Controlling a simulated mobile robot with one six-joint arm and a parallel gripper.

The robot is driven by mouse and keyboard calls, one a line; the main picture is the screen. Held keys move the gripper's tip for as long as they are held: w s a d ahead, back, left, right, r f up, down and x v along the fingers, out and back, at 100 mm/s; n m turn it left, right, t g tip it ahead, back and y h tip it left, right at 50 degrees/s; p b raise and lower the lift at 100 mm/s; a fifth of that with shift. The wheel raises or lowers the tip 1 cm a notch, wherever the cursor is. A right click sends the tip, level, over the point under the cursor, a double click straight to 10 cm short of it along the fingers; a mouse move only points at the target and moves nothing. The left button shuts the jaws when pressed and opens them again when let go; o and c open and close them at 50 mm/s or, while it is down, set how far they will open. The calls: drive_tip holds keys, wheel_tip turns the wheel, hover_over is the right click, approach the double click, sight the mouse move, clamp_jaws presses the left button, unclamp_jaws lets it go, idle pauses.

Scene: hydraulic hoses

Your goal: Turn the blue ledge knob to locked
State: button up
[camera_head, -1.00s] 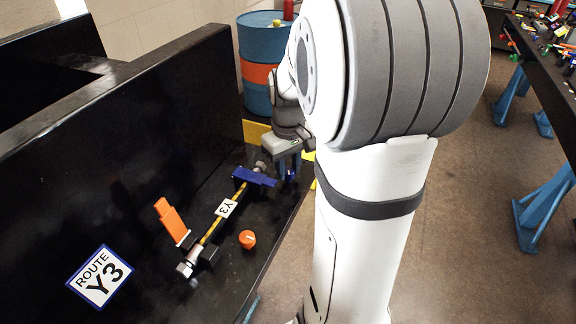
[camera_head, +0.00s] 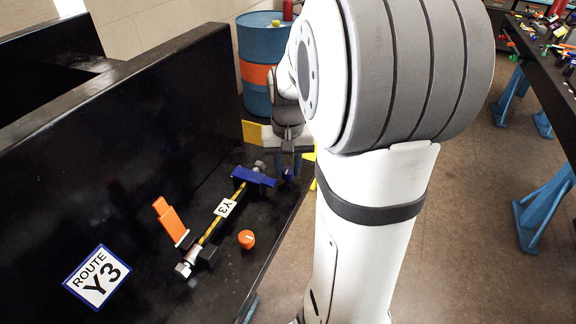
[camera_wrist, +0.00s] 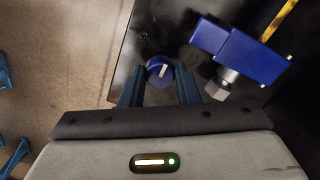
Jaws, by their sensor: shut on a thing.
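The blue ledge knob (camera_wrist: 160,71) is a round knob with a white pointer mark, between my fingertips in the wrist view. In the head view the knob (camera_head: 288,174) is small and sits near the ledge edge, just right of a blue clamp. My gripper (camera_wrist: 160,88) is shut on the knob, one blue finger on each side; it also shows in the head view (camera_head: 288,165) above the knob. I can make out no locked or unlocked marking by the knob.
A blue clamp (camera_wrist: 240,52) stands close beside my gripper, over a hose fitting (camera_wrist: 222,86). An orange knob (camera_head: 246,239) sits nearer. A black wall (camera_head: 130,140) rises behind.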

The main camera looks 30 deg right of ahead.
sight(288, 169)
idle(0.3)
drive_tip(key=o, duration=1)
wheel_tip(288, 169, up, 8)
drive_tip(key=shift+f, duration=0.1)
idle(0.5)
